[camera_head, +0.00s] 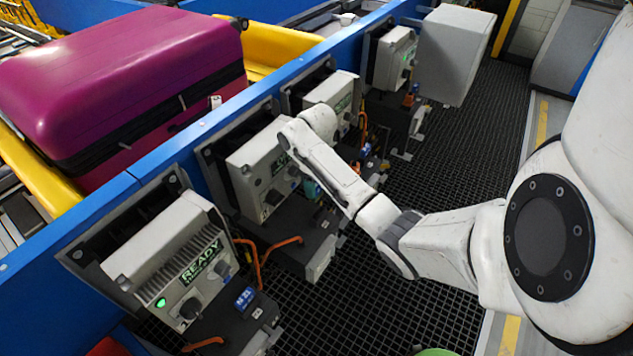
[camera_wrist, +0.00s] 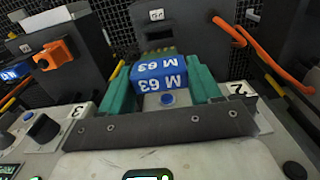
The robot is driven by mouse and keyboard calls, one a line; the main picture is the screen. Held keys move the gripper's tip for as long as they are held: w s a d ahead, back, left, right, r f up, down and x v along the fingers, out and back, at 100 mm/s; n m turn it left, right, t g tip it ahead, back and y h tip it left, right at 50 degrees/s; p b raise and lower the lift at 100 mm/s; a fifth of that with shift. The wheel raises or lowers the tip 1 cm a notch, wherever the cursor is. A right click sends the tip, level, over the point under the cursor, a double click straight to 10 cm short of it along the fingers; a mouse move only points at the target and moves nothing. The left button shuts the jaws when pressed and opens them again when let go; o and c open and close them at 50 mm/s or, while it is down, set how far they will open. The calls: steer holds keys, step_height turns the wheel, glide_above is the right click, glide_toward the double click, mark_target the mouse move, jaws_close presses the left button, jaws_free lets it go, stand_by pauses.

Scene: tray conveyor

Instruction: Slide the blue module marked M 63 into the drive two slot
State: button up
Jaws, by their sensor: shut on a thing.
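The blue module (camera_wrist: 158,75) shows the white marking M 63, upside down, in the wrist view. My gripper (camera_wrist: 161,82) is shut on it, with a teal finger on each side. Pins or contacts show at its far end, facing a dark grey housing (camera_wrist: 160,32) with a small white label. I cannot tell whether they touch that housing. A label 2 (camera_wrist: 238,89) is just right of the fingers. In the head view my gripper (camera_head: 310,189) is mostly hidden by my arm, beside the second drive from the front (camera_head: 262,165). The module cannot be made out there.
An orange cable (camera_wrist: 275,55) loops at right in the wrist view; an orange connector (camera_wrist: 55,54) and another blue module (camera_wrist: 14,71) are at left. The front drive (camera_head: 178,250) shows READY. A purple suitcase (camera_head: 120,80) lies behind the blue rail (camera_head: 150,172).

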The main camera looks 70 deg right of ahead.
mark_target(317, 196)
steer(key=shift+f+b, duration=1.5)
steer(key=shift+f, duration=1.45)
steer(key=shift+p, duration=0.95)
steer(key=shift+f+b, duration=1.65)
steer(key=shift+f, duration=0.9)
steer(key=o, duration=1.1)
steer(key=shift+o, duration=0.2)
step_height(317, 196, up, 11)
steer(key=shift+f, duration=0.1)
